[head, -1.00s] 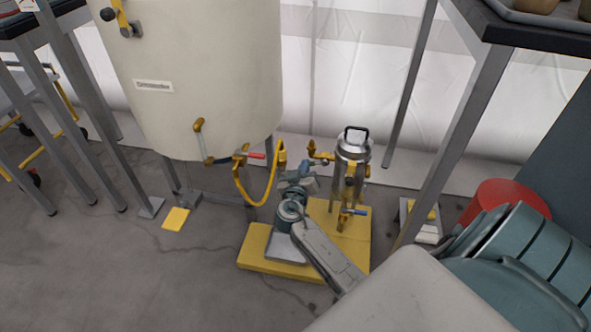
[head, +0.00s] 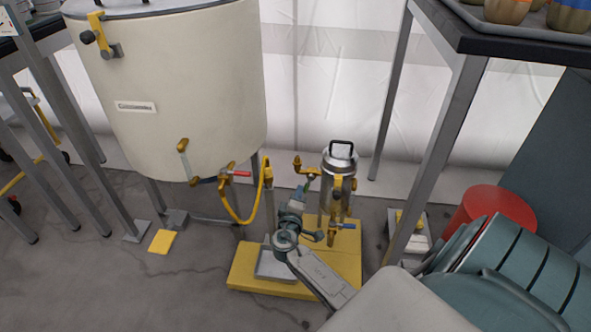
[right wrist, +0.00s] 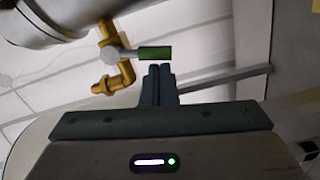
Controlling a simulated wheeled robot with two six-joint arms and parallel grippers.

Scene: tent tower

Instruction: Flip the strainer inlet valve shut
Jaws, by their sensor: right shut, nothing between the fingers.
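The strainer (head: 340,168) is a shiny metal canister with a black top handle, standing on a yellow base. Its inlet fitting (head: 300,165) is a brass elbow on its left side. In the right wrist view the inlet valve (right wrist: 109,54) is brass, with a green lever handle (right wrist: 155,53) pointing right, sideways from the pipe. My right gripper (head: 306,190) is left of the strainer, below the inlet fitting. Its fingers (right wrist: 160,70) are shut and empty, with the tips just below the green handle's right end; contact cannot be told. My left gripper is out of view.
A blue-handled valve (head: 347,226) sits low on the strainer. A cream tank (head: 190,90) with a red-handled valve (head: 238,174) and yellow hose (head: 232,212) stands at left. A table leg (head: 437,150) and red bucket (head: 487,207) are at right.

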